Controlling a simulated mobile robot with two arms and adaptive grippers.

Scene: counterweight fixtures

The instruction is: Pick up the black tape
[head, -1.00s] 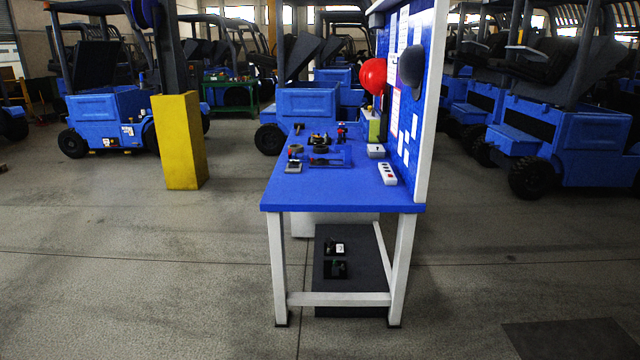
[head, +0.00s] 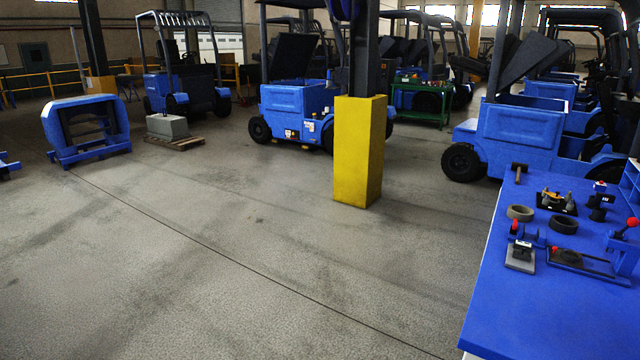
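A black ring that looks like the black tape (head: 564,225) lies flat on the blue workbench (head: 545,318), at the right of the head view. A second ring, grey-brown (head: 520,213), lies just left of it. Neither of my grippers is in view, so I cannot see their state.
Near the rings are a hammer (head: 518,172), a grey block-shaped device (head: 520,257) and a black clamp-like tool (head: 582,262). A yellow pillar base (head: 358,152) stands left of the bench. Blue forklifts (head: 297,108) line the back. The floor (head: 220,235) at front left is open.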

